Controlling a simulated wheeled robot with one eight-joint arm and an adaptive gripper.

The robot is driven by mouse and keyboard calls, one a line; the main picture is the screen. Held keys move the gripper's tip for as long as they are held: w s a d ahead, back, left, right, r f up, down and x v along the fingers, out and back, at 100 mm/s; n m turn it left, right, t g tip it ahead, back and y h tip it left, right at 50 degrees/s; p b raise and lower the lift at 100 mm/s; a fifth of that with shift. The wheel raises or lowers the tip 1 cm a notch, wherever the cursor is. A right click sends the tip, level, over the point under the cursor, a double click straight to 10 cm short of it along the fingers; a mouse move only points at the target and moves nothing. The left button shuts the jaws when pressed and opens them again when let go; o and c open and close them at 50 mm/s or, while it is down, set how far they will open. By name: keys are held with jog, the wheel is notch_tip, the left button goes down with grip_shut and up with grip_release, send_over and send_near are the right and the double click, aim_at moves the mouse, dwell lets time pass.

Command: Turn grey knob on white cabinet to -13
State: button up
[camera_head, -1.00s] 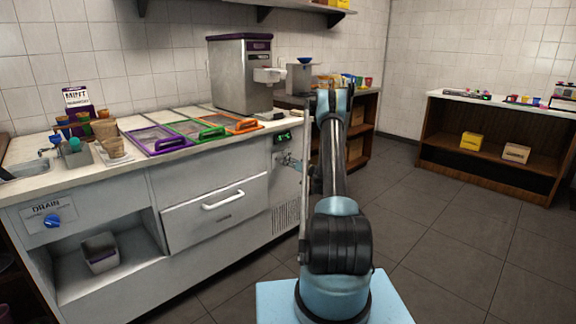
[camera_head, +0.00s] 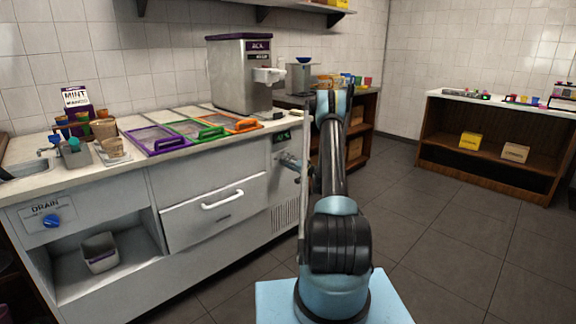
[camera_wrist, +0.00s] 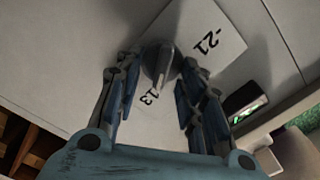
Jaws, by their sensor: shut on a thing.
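The grey knob (camera_wrist: 158,66) shows in the wrist view on a white dial label (camera_wrist: 215,45) with the numbers "-21" and "13" readable. My gripper (camera_wrist: 160,75) has its two fingers on either side of the knob and is closed on it. The knob's lower end points roughly toward the "13" mark, though the fingers and shadow partly hide the dial. In the head view, the white cabinet (camera_head: 150,200) stands left of my arm. My gripper (camera_head: 290,160) meets its right end there, and the knob itself is hidden.
A small green-lit display (camera_wrist: 248,105) sits beside the dial label; it also shows in the head view (camera_head: 283,136). The counter holds colored-frame lids (camera_head: 155,140) and a steel machine (camera_head: 240,75). A blue drain knob (camera_head: 52,221) is at far left. Floor to the right is clear.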

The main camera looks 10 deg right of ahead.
jog(key=shift+w+d, duration=0.1)
jog(key=shift+d, duration=0.1)
jog(key=o, duration=1)
jog(key=shift+f, duration=0.1)
jog(key=shift+c, duration=0.2)
jog(key=shift+a, duration=0.1)
jog(key=v, duration=1.2)
